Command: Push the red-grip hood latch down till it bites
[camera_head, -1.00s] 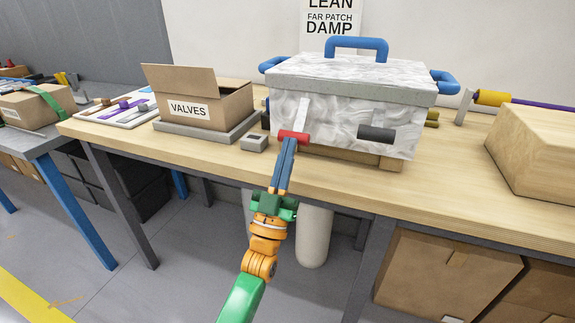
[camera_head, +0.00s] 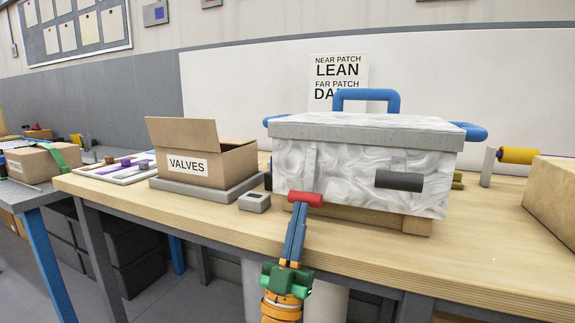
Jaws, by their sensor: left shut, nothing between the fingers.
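The marbled grey-white hood box (camera_head: 350,168) stands on the wooden bench with a grey lid rim and blue handles. The red-grip latch (camera_head: 305,199) is at its lower left front, below a pale upright strip (camera_head: 310,168). A dark grey grip (camera_head: 399,181) sits on the right of the same face. My left gripper (camera_head: 300,208), with blue fingers, is shut with its tips at the underside or front of the red grip; whether they touch it I cannot tell. My right gripper is not in view.
An open VALVES carton (camera_head: 188,167) stands on a grey slab left of the hood. A small grey device (camera_head: 254,202) lies between them. A wall sign (camera_head: 338,71) hangs behind the hood. The bench's front strip is mostly clear.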

